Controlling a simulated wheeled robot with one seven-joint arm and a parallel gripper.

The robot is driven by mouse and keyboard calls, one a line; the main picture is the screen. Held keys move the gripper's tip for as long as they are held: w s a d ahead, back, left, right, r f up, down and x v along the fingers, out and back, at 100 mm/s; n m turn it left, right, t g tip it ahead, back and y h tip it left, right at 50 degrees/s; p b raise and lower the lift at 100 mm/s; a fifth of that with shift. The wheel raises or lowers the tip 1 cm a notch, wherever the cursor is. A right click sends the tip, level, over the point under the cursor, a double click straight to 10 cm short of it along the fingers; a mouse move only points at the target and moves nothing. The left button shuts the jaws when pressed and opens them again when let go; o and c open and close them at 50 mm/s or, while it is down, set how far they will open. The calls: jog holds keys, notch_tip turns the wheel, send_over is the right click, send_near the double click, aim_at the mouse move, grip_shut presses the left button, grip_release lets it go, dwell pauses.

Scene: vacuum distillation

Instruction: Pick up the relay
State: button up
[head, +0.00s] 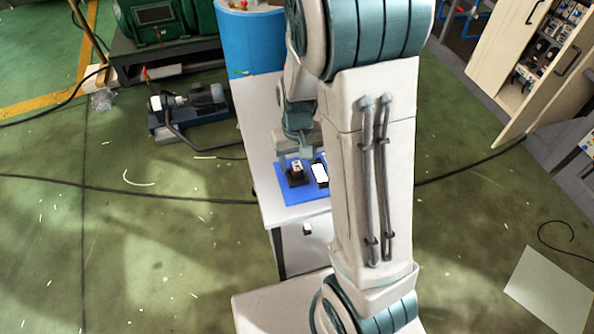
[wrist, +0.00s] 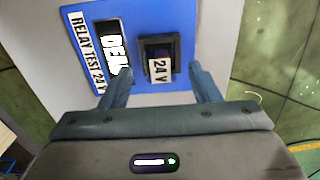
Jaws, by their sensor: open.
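The relay (wrist: 160,68) is a small block with a white "24 V" label. It sits in a dark holder on the blue mat (wrist: 183,18) in the wrist view. In the head view the relay (head: 296,167) shows small on the mat (head: 309,195), close to my gripper (head: 296,154). My gripper (wrist: 160,75) is open and empty in the wrist view. One finger is to the left of the relay and one to the right, with a gap on both sides. I cannot tell the height of the fingertips above the mat.
A black-framed device with a white face (wrist: 113,50) lies on the mat just left of the relay, near the left finger. A "RELAY TEST 24 V" label (wrist: 86,50) is beside it. The white table (head: 262,130) has a blue cylinder (head: 250,40) at its far end.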

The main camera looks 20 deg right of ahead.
aim_at(297, 166)
jog(key=shift+f, duration=1.5)
jog(key=c, duration=1.2)
jog(key=shift+o, duration=0.2)
